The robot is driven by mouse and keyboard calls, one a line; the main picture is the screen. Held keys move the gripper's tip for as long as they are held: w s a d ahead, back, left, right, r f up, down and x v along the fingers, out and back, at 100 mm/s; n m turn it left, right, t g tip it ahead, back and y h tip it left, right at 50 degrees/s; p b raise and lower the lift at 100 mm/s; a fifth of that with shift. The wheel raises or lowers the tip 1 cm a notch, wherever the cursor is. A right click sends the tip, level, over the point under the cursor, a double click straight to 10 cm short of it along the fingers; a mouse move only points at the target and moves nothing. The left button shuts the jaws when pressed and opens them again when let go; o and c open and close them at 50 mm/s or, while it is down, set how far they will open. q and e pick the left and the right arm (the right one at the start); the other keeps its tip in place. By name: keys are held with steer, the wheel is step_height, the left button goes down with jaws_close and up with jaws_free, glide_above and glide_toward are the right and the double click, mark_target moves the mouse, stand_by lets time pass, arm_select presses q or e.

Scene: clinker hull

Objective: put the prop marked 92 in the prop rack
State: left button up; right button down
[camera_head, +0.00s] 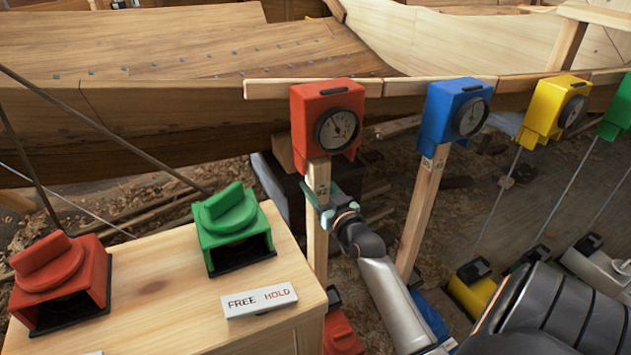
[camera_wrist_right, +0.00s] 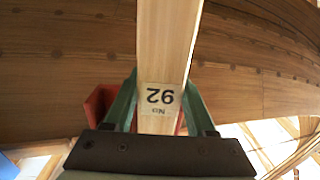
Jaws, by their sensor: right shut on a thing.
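The prop marked 92 (camera_head: 317,235) is a pale wooden post standing upright under a red gauge box (camera_head: 326,118). Its label reads 92, upside down, in the right wrist view (camera_wrist_right: 158,97). My right gripper (camera_head: 335,207) is shut around this prop a little below the gauge box, with a green finger on each side of it in the wrist view. The prop's lower part is partly hidden behind the bench; a red foot (camera_head: 341,334) shows near its base. I cannot make out a prop rack. My left gripper is not in view.
A second wooden prop (camera_head: 421,210) stands close by on the right under a blue gauge box (camera_head: 455,110). Yellow (camera_head: 553,105) and green gauges follow. A wooden bench (camera_head: 165,318) at left carries red and green knobs and a FREE HOLD sign (camera_head: 259,300). The planked hull (camera_head: 180,115) lies behind.

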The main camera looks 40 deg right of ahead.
steer(key=shift+r+p+v, duration=0.15)
steer(key=shift+p+v, duration=0.45)
steer(key=shift+v, duration=0.85)
steer(key=shift+r+p+v, duration=0.1)
steer(key=shift+p+v, duration=0.45)
steer(key=shift+v, duration=0.9)
